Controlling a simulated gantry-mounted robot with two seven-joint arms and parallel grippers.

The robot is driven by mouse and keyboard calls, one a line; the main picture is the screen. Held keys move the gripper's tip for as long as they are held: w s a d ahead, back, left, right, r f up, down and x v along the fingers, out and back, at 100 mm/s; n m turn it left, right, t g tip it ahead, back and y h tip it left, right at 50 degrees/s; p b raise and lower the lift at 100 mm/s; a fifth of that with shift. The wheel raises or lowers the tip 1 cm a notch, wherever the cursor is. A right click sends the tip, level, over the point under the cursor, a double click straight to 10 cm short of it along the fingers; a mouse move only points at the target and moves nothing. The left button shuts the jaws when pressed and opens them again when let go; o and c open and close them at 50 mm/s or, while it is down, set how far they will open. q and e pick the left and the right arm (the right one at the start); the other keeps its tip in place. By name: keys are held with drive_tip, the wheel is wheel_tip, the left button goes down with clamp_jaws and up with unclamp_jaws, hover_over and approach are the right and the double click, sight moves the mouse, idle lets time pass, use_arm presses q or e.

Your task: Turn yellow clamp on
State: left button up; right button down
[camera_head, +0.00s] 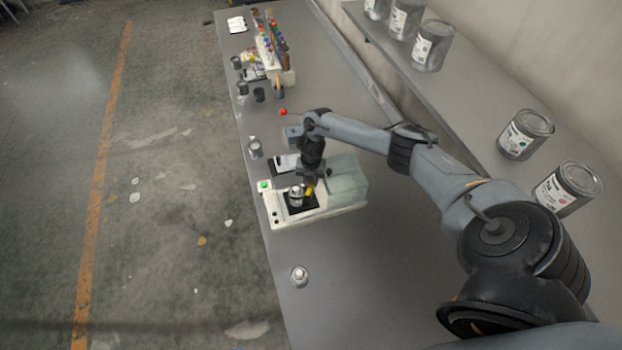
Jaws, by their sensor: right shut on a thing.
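The small yellow clamp (309,190) shows on the black plate of a pale bench machine (320,215), right beside a small metal pot (296,196). My right gripper (308,182) points down over the machine, with its fingers at the yellow clamp and shut on it. The fingers and wrist hide part of the clamp, so its exact turn angle cannot be told. My left gripper is not in view.
Paint cans (525,134) line the right shelf. Dark cups and a bottle rack (272,50) are at the far end.

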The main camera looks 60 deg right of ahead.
drive_tip(key=m+p, duration=0.1)
drive_tip(key=m, duration=0.3)
drive_tip(key=shift+r+m+p, duration=0.1)
drive_tip(key=shift+m+p, duration=0.2)
drive_tip(key=shift+p, duration=0.1)
drive_tip(key=m+p, duration=0.1)
drive_tip(key=m, duration=0.3)
drive_tip(key=shift+p, duration=0.35)
drive_tip(key=shift+m, duration=0.7)
drive_tip(key=shift+p, duration=0.3)
drive_tip(key=c, duration=1.2)
unclamp_jaws()
